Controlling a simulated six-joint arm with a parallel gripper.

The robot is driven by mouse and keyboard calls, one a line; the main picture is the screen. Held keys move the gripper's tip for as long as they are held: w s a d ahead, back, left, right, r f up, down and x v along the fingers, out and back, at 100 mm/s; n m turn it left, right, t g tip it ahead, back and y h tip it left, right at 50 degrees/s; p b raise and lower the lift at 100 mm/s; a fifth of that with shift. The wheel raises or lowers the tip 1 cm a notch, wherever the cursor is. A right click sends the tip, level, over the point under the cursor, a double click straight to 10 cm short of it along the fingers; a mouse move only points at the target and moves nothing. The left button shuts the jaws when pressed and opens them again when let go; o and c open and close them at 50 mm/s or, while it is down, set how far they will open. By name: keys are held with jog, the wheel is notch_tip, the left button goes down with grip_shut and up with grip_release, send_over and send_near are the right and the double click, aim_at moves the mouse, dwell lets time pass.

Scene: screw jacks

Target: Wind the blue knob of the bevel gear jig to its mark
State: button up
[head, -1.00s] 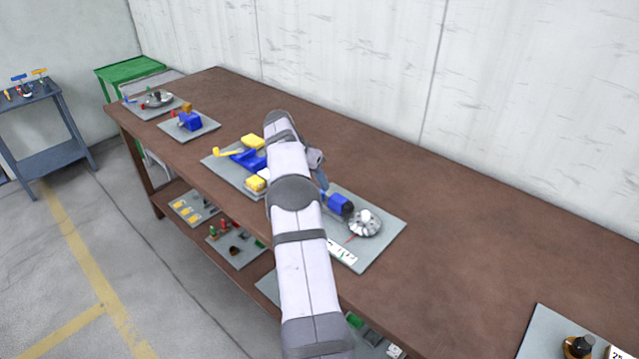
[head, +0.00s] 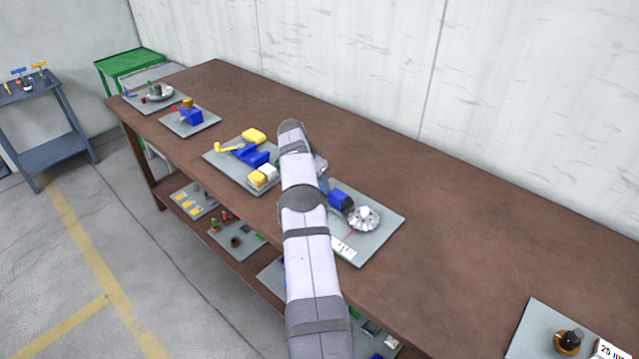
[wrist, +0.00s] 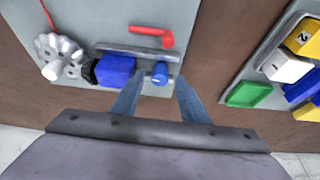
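The bevel gear jig sits on a grey plate (head: 385,235), with a silver toothed gear (head: 364,218) and a blue block (head: 340,200). In the wrist view the gear (wrist: 62,58) is at left, the blue block (wrist: 115,70) beside it and the small blue knob (wrist: 160,72) right of that. My gripper (wrist: 159,84) is open, its two fingertips reaching to either side of the knob; I cannot tell whether they touch it. A red handle (wrist: 153,38) lies just beyond the knob. In the head view my arm hides the knob and most of the gripper.
A neighbouring plate (head: 225,170) carries blue and yellow parts; its green block (wrist: 248,94) shows right of my gripper in the wrist view. A white marked card (head: 343,247) lies at the jig plate's front.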

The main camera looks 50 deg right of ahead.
jog(key=shift+x, duration=0.8)
jog(key=shift+c, duration=0.4)
grip_shut()
jog(key=shift+n, duration=0.3)
jog(key=shift+s+n+t+b, duration=0.15)
jog(key=shift+n+t+b, duration=0.35)
jog(key=shift+n, duration=0.6)
jog(key=shift+n+t+b, duration=0.3)
jog(key=shift+n+t, duration=0.1)
jog(key=shift+n, duration=0.6)
